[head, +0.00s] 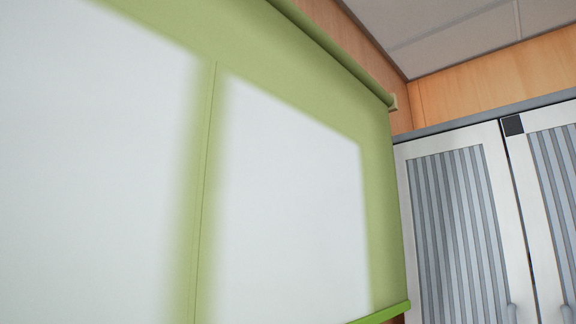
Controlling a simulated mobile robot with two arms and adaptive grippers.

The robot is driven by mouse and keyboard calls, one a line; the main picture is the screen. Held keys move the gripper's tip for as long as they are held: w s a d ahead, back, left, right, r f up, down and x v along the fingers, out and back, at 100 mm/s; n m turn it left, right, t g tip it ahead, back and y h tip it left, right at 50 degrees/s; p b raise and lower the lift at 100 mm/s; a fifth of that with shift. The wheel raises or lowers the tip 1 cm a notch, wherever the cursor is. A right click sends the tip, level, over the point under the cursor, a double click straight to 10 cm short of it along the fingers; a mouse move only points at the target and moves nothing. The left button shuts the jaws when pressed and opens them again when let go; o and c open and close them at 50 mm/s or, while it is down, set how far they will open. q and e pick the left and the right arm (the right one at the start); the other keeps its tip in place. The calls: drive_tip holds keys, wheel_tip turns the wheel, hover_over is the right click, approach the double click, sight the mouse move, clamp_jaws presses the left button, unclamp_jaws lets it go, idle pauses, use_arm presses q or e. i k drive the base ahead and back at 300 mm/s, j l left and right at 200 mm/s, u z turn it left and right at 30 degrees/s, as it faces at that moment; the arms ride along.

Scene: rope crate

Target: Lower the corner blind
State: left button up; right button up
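A green roller blind (382,190) fills the left and middle of the head view, drawn down over a window. Bright window panes show through it as two pale patches. Its roller tube (335,48) runs along the top of the wall, ending at a small bracket on the right. Its brighter green bottom bar (385,313) shows at the lower right end; the rest of the bar is below the picture. I see no cord or chain. Neither of my grippers is in view.
A cabinet with white-framed, grey striped doors (497,180) stands at the right, close to the blind's right edge. Wood-panelled wall (500,75) and a pale ceiling (450,30) are above it. The floor is out of view.

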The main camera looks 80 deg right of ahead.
sight(380, 316)
drive_tip(key=i+z, duration=0.1)
drive_tip(key=z, duration=2.25)
drive_tip(key=k+l+u, duration=0.1)
drive_tip(key=k+l, duration=0.05)
drive_tip(key=l, duration=0.05)
